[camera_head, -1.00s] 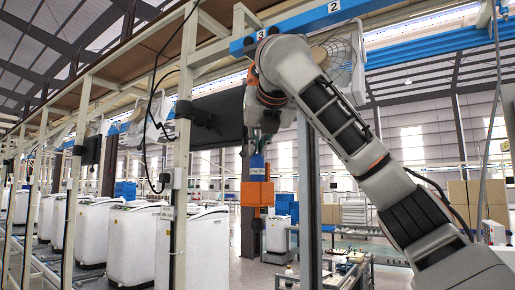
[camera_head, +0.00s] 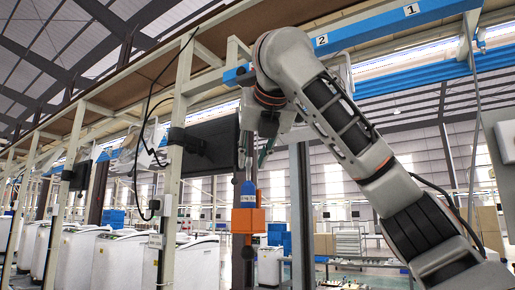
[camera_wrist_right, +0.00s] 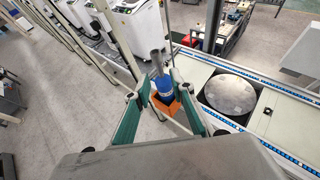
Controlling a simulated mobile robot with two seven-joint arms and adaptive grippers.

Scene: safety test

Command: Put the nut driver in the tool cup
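A blue tool (camera_head: 248,190), which looks like the nut driver, stands upright with its grey shaft up and its lower end at an orange holder (camera_head: 248,220), perhaps the tool cup. I cannot tell how deep it sits. My right gripper (camera_head: 256,150) is above the holder, pointing down. In the right wrist view its green-padded fingers (camera_wrist_right: 162,82) are spread apart, with the blue tool (camera_wrist_right: 163,86) showing between the tips and the orange holder (camera_wrist_right: 166,104) behind. Contact with the tool is not clear. My left gripper is out of view.
A pale frame post (camera_head: 174,190) stands left of the holder, with a blue overhead beam (camera_head: 375,33) above. White machines (camera_head: 115,258) line the left. The wrist view shows a conveyor with a round metal plate (camera_wrist_right: 230,93).

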